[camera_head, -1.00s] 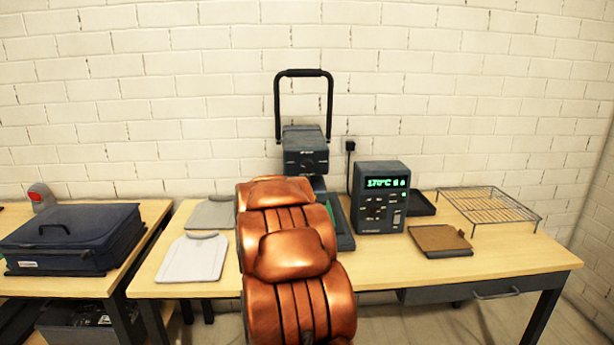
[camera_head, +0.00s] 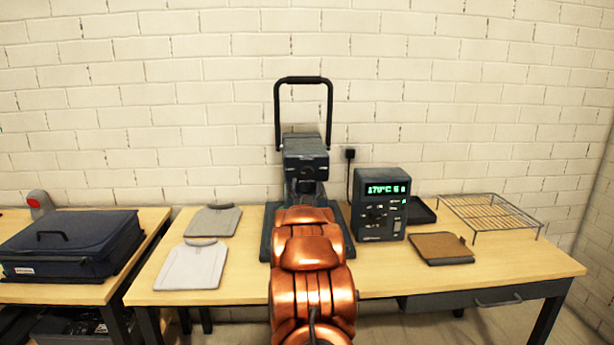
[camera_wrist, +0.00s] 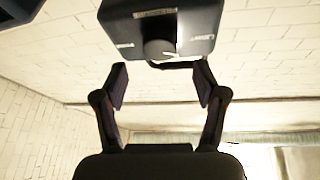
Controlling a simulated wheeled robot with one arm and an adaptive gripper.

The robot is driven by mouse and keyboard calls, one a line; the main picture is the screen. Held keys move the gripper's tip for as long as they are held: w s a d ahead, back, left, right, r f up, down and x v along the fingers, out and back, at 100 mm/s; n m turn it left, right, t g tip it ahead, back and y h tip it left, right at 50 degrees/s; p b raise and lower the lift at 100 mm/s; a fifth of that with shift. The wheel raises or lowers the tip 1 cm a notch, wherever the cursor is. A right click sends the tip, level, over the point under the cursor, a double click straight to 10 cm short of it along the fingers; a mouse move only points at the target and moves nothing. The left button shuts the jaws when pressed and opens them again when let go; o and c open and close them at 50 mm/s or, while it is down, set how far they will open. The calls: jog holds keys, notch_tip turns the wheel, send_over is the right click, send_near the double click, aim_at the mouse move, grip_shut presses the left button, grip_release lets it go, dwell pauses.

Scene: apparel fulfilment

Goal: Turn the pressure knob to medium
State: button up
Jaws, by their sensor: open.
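The pressure knob (camera_wrist: 158,48) is a small round dial on the front of the dark press head (camera_wrist: 185,22). Small labels surround it; its pointer is too blurred to read. In the wrist view my gripper (camera_wrist: 160,82) is open and empty. Its two dark fingers stand wide apart, pointing at the press head, with the knob roughly centred between them but beyond the tips. In the head view the press head (camera_head: 306,150) stands under a black loop handle (camera_head: 303,80). My copper arm covers the lower part of the press.
A control box (camera_head: 380,205) with a green display stands right of the press. A brown pad (camera_head: 440,248) and a wire rack (camera_head: 490,212) lie farther right. A dark blue case (camera_head: 70,240) sits on the left table.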

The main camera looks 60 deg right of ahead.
aim_at(307, 174)
jog(key=shift+p+x, duration=0.6)
jog(key=shift+x, duration=1.9)
jog(key=c, duration=1.1)
jog(key=shift+c, duration=0.2)
